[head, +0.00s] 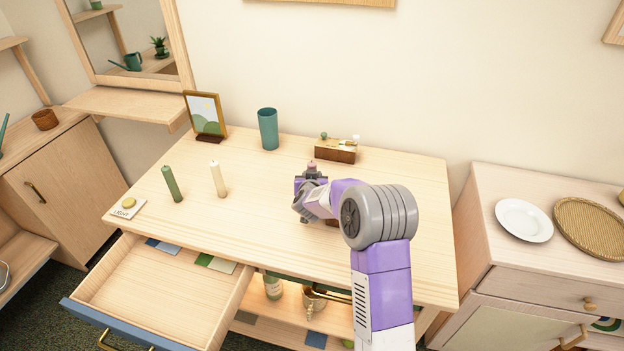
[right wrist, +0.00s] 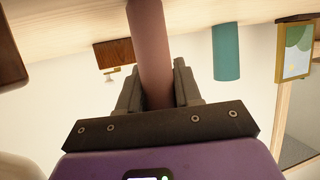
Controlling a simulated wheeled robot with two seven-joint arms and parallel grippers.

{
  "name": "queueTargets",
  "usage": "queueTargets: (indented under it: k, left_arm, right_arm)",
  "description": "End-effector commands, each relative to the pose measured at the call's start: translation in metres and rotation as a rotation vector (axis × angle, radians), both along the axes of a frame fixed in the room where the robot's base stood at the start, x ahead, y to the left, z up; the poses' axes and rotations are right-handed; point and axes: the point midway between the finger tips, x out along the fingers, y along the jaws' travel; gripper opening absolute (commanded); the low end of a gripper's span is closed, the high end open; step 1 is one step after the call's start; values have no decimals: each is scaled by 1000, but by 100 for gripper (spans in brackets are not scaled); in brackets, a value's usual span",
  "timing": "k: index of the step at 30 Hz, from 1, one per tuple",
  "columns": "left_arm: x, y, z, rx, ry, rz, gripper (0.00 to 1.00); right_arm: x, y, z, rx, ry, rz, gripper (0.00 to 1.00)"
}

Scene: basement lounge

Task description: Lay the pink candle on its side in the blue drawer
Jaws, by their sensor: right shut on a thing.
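The pink candle (right wrist: 152,45) is upright between the fingers of my right gripper (right wrist: 157,85), which is shut on it. In the head view only the candle's pink top (head: 311,163) shows above the gripper (head: 311,174), over the right half of the desk. I cannot tell whether its base touches the desktop. The blue drawer (head: 92,315), pale wood with a blue front, is pulled out at the desk's lower left. Its visible floor is mostly bare. My left gripper is not in view.
A green candle (head: 172,184) and a cream candle (head: 218,179) stand on the desk's left half. A teal cup (head: 268,129), a picture frame (head: 205,116) and a brown box (head: 336,151) stand along the back. Coloured cards (head: 216,263) lie near the drawer's back.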

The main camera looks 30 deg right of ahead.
Motion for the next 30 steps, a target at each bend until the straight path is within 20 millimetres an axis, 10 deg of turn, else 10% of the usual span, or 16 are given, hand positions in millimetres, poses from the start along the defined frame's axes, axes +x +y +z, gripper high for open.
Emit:
queueTargets:
  k: [4, 5, 9, 20, 30]
  left_arm:
    - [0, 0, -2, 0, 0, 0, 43]
    - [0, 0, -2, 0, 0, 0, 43]
    - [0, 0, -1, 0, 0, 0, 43]
    - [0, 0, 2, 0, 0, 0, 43]
    - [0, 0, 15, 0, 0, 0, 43]
  right_arm:
    - [0, 0, -3, 0, 0, 0, 3]
    - [0, 0, -3, 0, 0, 0, 37]
    - [0, 0, -2, 0, 0, 0, 58]
    - [0, 0, 2, 0, 0, 0, 59]
    - [-42, 31, 25, 0, 0, 2, 59]
